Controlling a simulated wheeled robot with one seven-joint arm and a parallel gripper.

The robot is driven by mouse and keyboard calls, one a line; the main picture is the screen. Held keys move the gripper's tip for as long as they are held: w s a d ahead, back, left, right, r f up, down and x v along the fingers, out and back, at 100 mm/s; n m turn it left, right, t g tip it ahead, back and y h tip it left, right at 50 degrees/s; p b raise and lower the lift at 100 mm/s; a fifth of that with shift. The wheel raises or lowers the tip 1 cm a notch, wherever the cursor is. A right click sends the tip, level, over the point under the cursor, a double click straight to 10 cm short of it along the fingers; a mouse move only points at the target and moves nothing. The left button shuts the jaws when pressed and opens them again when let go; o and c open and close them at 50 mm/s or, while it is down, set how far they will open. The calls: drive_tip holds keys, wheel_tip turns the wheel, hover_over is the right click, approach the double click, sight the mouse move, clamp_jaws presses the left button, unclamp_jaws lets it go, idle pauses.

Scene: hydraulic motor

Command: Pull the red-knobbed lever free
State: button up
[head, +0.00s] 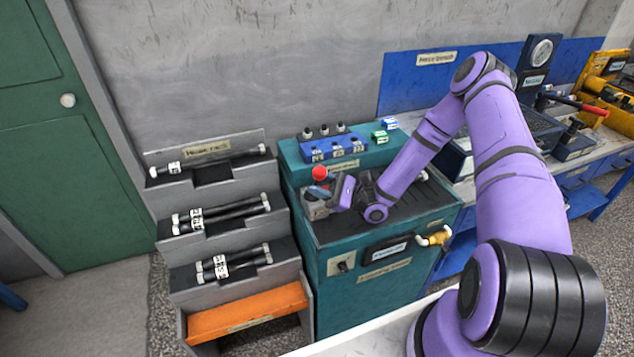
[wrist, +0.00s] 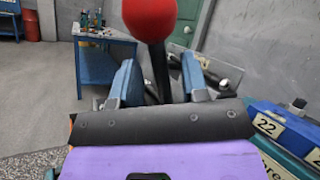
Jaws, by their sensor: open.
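The red knob (head: 319,173) of the lever stands above a small grey block (head: 316,208) at the left of the teal cabinet's top. My gripper (head: 335,188) is right beside it, coming from the right. In the wrist view the red knob (wrist: 151,16) fills the top middle, above the finger line. Its dark stem (wrist: 160,68) runs down between the two blue fingers. My gripper (wrist: 159,75) is open, with a gap visible on either side of the stem. The lower end of the lever is hidden behind the gripper body.
A blue block with numbered labels (head: 333,148) stands behind on the teal cabinet (head: 390,285). A stepped grey rack (head: 180,240) holding dark rods is to the left. A yellow valve (head: 437,238) sticks out at the cabinet's front right. A workbench (head: 580,165) is at the right.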

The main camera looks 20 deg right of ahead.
drive_tip(key=s+d+f, duration=0.1)
drive_tip(key=s+d, duration=0.5)
drive_tip(key=d, duration=0.6)
drive_tip(key=shift+d, duration=0.4)
drive_tip(key=s+a+r+n+g+h, duration=0.3)
drive_tip(key=r+n+g+h, duration=0.15)
drive_tip(key=r, duration=0.25)
drive_tip(key=s+a+r+n+g+h, duration=0.25)
drive_tip(key=r+n+g, duration=0.2)
drive_tip(key=r, duration=0.25)
drive_tip(key=s+a+r+n+g+h, duration=0.25)
drive_tip(key=r+n+g+h, duration=0.2)
drive_tip(key=r, duration=0.25)
drive_tip(key=s+d+r+n+t+h, duration=0.1)
drive_tip(key=s+r+n+t+h, duration=0.3)
drive_tip(key=s+r+t+h, duration=0.5)
drive_tip(key=s+r, duration=0.6)
drive_tip(key=r, duration=0.2)
drive_tip(key=shift+s+d+r+n+h, duration=0.15)
drive_tip(key=shift+s+r+n+h, duration=0.15)
drive_tip(key=shift+n+h, duration=0.05)
